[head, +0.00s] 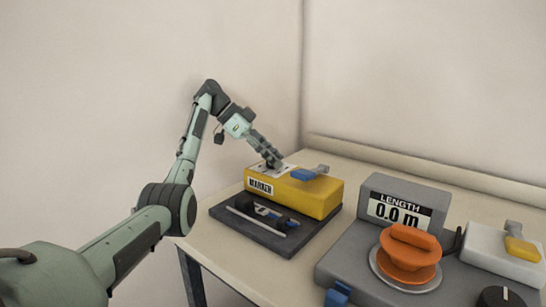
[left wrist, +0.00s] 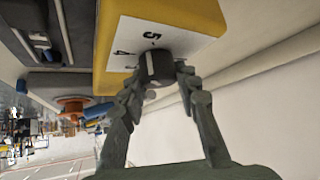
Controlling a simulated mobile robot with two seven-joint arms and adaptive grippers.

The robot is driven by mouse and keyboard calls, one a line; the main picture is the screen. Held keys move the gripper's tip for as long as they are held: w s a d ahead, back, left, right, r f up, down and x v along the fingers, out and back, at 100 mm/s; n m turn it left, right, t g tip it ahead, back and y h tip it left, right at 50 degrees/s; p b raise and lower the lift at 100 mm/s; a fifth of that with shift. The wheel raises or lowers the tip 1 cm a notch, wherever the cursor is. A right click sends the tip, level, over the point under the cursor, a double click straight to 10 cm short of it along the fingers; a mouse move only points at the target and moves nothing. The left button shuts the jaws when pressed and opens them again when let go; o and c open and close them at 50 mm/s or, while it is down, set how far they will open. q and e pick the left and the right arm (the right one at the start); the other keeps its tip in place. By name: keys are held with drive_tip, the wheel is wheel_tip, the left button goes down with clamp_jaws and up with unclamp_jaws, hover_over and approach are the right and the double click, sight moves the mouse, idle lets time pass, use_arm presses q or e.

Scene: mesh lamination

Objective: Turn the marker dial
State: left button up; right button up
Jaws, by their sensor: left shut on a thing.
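The yellow marker box (head: 317,196) stands on a dark base near the table's back left. It carries a "MARKER" label on its front and a blue lever on top. Its black dial (left wrist: 159,68) sits on a white numbered plate (left wrist: 128,47) in the left wrist view, where "5" and "4" can be read. My left gripper (head: 271,163) reaches down onto the plate from above. In the left wrist view its two fingers (left wrist: 158,78) are closed on the dial, one on each side. In the head view the dial is mostly hidden by the fingers. My right gripper is not in view.
A grey length unit (head: 405,188) reading "0.0 m" stands to the right, with an orange knob (head: 408,252) in front. A white block with a yellow lever (head: 521,247) is at far right. Walls rise behind the table (head: 205,244).

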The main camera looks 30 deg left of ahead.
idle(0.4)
use_arm(q)
drive_tip(key=o, duration=1.2)
drive_tip(key=shift+r, duration=5)
